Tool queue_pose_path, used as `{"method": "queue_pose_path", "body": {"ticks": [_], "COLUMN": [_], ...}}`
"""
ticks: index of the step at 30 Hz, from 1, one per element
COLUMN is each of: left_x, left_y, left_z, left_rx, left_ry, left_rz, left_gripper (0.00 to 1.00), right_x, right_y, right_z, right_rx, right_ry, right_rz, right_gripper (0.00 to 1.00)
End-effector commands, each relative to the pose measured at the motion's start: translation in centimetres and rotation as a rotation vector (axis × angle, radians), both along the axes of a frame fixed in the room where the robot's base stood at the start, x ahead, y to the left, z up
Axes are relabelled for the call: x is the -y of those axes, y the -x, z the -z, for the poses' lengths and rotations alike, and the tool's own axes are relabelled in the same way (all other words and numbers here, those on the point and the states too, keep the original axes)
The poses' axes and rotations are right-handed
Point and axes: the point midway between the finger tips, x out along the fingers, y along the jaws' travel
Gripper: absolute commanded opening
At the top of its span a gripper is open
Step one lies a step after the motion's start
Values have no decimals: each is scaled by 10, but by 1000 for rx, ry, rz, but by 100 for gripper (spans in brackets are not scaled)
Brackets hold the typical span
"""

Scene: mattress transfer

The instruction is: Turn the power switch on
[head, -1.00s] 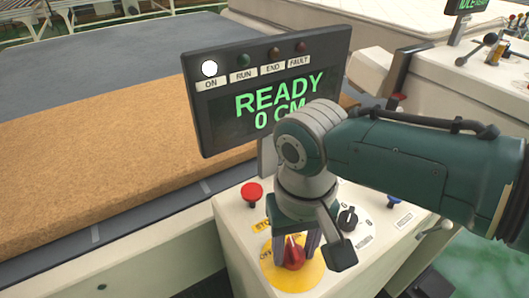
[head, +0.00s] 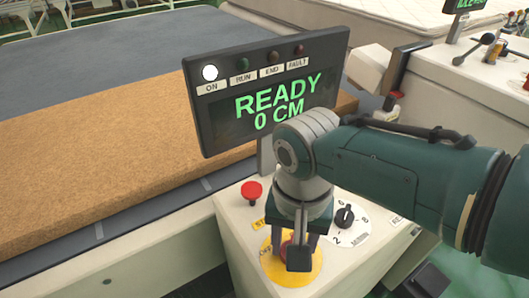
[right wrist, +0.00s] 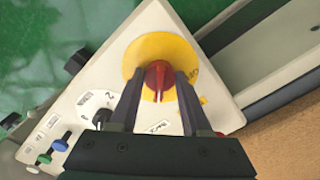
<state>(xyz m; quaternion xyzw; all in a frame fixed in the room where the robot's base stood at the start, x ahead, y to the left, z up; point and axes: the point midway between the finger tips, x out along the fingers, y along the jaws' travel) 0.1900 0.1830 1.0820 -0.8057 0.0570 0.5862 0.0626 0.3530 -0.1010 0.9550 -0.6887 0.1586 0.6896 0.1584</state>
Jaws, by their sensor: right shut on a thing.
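The power switch is a red rotary knob (right wrist: 157,77) on a yellow disc (right wrist: 138,57), on the white control panel. My right gripper (right wrist: 160,84) has its two dark fingers on both sides of the knob and is shut on it. In the head view my right gripper (head: 292,243) points down over the yellow disc (head: 314,268) and mostly hides the knob. The display (head: 265,90) reads READY and 0 CM in green, and its white ON lamp (head: 210,73) is lit. My left gripper is in neither view.
A red mushroom button (head: 251,190) stands left of the gripper. A black numbered selector (head: 344,215) is close on its right. A brown mattress slab (head: 110,150) lies on the conveyor at left. Blue and green buttons (right wrist: 59,145) show at the panel's other end.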

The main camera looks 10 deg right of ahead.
Motion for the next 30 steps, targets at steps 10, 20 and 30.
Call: {"method": "queue_pose_path", "body": {"ticks": [10, 20, 30], "left_x": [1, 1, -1], "left_y": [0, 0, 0], "left_z": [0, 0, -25], "left_rx": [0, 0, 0], "left_ry": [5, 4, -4], "left_rz": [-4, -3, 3], "left_gripper": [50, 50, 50], "right_x": [0, 0, 0], "right_y": [-1, 0, 0], "right_z": [-1, 0, -35], "right_rx": [2, 1, 3], "right_ry": [0, 0, -2], "right_rz": [2, 0, 0], "right_gripper": [56, 77, 77]}}
